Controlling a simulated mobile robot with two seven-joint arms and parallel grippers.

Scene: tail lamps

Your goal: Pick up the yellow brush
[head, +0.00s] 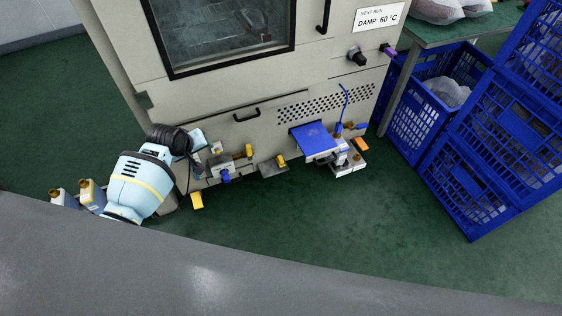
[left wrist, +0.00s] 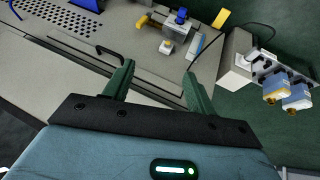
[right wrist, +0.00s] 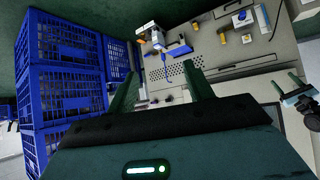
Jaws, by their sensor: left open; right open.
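A small plain yellow piece (head: 196,200) shows low beside the machine's left front corner in the head view. It also shows at the top of the left wrist view (left wrist: 221,18). It is too small to make out bristles, so I cannot tell for sure that it is the brush. My left gripper (left wrist: 160,70) is open and empty, over the machine's front; its arm comes in from the left in the head view. The yellow piece lies beyond its fingers, apart from them. My right gripper (right wrist: 161,87) is open and empty, outside the head view.
The machine's front (head: 225,130) has a handle (head: 247,115) and several yellow and blue fittings along its lower ledge. A blue flap (head: 314,138) juts out. Blue crates (head: 485,165) stand at right. Green floor before the machine is clear.

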